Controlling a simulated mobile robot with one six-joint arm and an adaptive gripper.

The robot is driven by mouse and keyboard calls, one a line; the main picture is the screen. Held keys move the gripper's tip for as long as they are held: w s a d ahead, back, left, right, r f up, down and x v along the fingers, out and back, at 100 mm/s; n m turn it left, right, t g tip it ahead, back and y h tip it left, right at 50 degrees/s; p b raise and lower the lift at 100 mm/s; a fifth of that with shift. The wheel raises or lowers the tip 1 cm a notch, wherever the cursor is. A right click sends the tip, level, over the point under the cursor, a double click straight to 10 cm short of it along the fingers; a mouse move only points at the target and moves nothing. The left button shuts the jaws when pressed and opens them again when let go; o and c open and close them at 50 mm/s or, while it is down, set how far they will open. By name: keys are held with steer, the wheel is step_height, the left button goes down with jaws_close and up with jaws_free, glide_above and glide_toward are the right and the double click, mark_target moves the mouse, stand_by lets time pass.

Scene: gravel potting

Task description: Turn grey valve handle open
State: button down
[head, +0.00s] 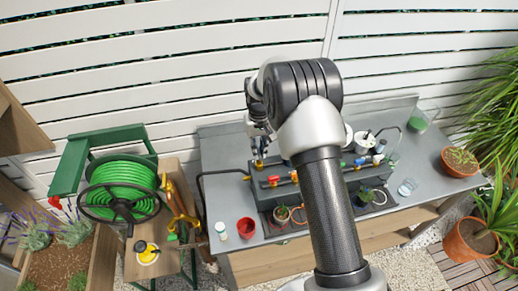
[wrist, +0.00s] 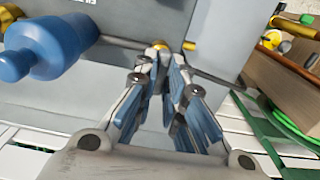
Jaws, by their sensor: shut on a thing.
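My gripper (head: 259,151) is at the left end of the dark grey valve box (head: 268,189) on the bench, over a brass fitting (head: 259,163). In the wrist view my gripper (wrist: 169,55) has its fingertips close together, beside brass parts (wrist: 189,45). It is shut on the grey valve handle, which is mostly hidden by the fingers. A thin dark grey bar (wrist: 118,42) shows left of the fingertips. How far the handle is turned cannot be told. A blue handle (wrist: 45,45) stands to the left in the wrist view.
Red (head: 273,180) and blue (head: 376,159) valve handles sit along the box. A red cup (head: 246,228) and small pots stand on the grey bench (head: 222,150). A green hose reel (head: 122,183) is at left. My arm hides the bench's middle.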

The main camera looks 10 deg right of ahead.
steer(key=c, duration=1.7)
jaws_free()
steer(key=shift+o, duration=0.2)
step_height(320, 180, up, 12)
steer(key=shift+r, duration=0.1)
